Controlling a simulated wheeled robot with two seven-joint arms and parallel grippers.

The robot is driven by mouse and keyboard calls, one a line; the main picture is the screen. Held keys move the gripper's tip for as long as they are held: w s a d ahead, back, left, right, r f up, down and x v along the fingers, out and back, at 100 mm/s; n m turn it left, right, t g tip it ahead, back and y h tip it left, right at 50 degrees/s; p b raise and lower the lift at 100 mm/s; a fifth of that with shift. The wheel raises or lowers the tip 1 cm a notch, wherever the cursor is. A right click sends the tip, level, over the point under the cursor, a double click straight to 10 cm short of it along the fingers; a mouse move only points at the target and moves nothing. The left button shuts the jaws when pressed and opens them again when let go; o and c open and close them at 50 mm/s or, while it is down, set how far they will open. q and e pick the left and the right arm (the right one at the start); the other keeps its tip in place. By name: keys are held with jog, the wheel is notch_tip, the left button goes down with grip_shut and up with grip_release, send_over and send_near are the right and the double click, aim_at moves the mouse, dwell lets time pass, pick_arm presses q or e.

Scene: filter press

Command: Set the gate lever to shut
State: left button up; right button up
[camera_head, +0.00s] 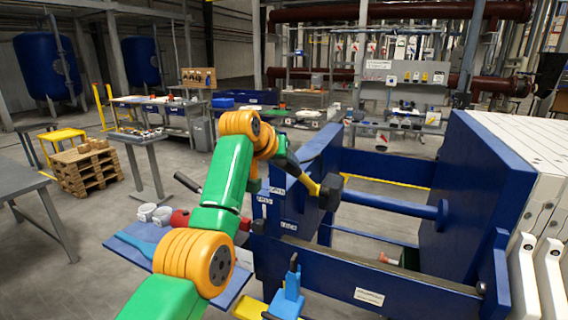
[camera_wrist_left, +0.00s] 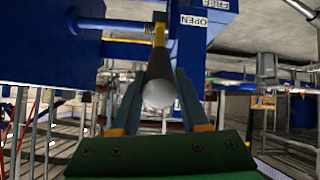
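The lever has a yellow shaft (camera_head: 308,184) and stands by the blue press frame. In the left wrist view its dark grip (camera_wrist_left: 159,66) points at the camera, ending in a pale round tip. My left gripper (camera_head: 288,162) reaches it from the left. In the left wrist view its fingers (camera_wrist_left: 160,92) stand on either side of the grip, with narrow gaps visible; firm contact does not show. Label plates read FREE (camera_head: 278,191) and OPEN (camera_head: 264,199); a third plate (camera_head: 288,225) is too small to read surely.
A thick blue rod (camera_head: 390,203) crosses the press opening.

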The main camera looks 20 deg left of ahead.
pick_arm(q)
jog(key=o, duration=0.4)
jog(key=shift+w, duration=0.1)
jog(key=shift+c, duration=0.2)
jog(key=shift+w+f, duration=0.1)
jog(key=shift+w, duration=0.1)
jog(key=shift+s+b, duration=0.2)
jog(key=shift+b, duration=0.15)
jog(key=shift+s+r+b, duration=0.25)
jog(key=shift+s+b, duration=0.4)
jog(key=shift+b, duration=0.4)
jog(key=b+v, duration=0.2)
jog(key=v, duration=0.3)
jog(key=shift+r, duration=0.4)
jog(key=shift+f, duration=0.1)
